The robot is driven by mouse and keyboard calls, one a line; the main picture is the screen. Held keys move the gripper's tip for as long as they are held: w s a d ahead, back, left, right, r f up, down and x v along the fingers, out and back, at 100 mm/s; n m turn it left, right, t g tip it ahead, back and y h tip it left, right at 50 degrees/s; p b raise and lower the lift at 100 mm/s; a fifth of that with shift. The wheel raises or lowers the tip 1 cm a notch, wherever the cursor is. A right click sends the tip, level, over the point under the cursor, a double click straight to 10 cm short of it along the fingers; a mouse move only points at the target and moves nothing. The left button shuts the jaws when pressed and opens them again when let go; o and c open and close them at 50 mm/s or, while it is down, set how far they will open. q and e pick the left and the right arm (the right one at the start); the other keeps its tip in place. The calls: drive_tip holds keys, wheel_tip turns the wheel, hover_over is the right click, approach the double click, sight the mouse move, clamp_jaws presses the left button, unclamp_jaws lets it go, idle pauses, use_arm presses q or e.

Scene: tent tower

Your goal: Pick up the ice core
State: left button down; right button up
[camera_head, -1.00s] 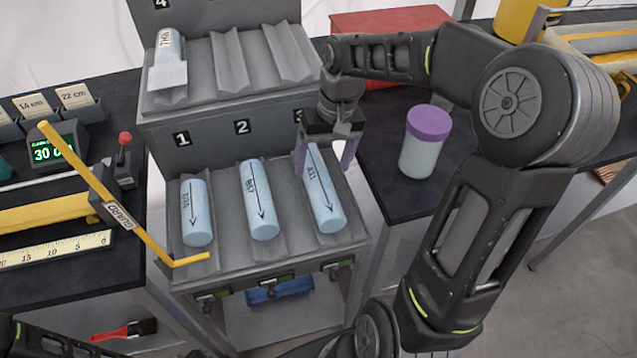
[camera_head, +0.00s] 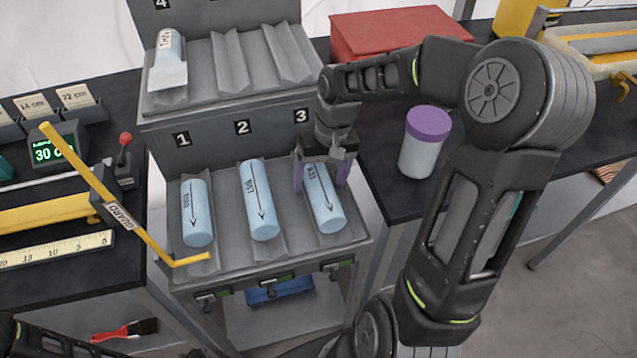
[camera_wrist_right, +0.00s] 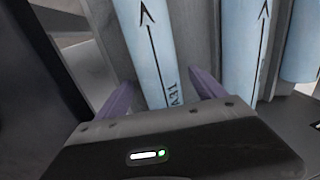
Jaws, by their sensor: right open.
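Three pale blue ice cores with black arrows lie in the sloping grooves of the lower rack (camera_head: 230,273): one under label 1 (camera_head: 196,213), one under label 2 (camera_head: 258,200), one under label 3 (camera_head: 325,205). My right gripper (camera_head: 321,180) is open, its purple fingers on either side of the upper part of the core in groove 3. The right wrist view shows this core (camera_wrist_right: 152,50), marked A31, between the spread fingers (camera_wrist_right: 165,92). Whether the fingers touch it I cannot tell. A further core (camera_head: 170,48) lies in the upper rack at left. My left gripper is not in view.
A yellow guard bar (camera_head: 105,195) crosses the rack's left side. A purple-lidded jar (camera_head: 424,142) stands on the dark table at right, with a red box (camera_head: 390,33) behind. A display reading 30 cm (camera_head: 55,149) and a ruler (camera_head: 55,250) are at left.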

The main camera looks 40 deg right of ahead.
idle(0.3)
clamp_jaws()
idle(0.7)
